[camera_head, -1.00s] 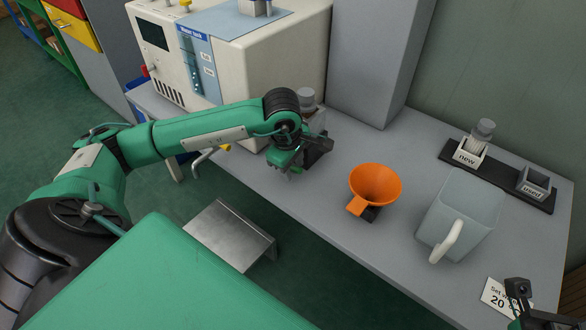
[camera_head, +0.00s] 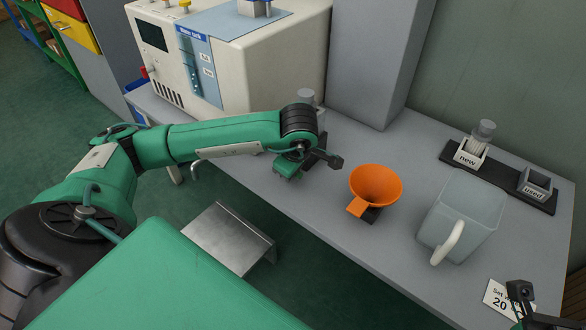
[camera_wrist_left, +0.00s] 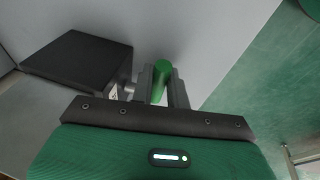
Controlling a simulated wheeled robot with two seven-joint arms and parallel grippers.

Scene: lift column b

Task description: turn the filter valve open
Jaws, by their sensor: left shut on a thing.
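In the left wrist view my left gripper (camera_wrist_left: 161,88) is shut on a green cylindrical handle (camera_wrist_left: 161,72), with a grey finger on each side of it. I take this handle to be the filter valve's. In the head view my left wrist is over the bench edge in front of the white machine (camera_head: 280,60), and its fingertips and the handle are hidden under the wrist. A grey cylinder (camera_head: 307,97) stands just behind the wrist. How far the valve is turned cannot be told. My right gripper's fingers are out of view.
An orange funnel (camera_head: 376,184) stands right of my left wrist. A clear jug (camera_head: 462,222) and a dark tray with "new" and "used" holders (camera_head: 510,180) are farther right. A metal step (camera_head: 230,238) is on the floor below the bench.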

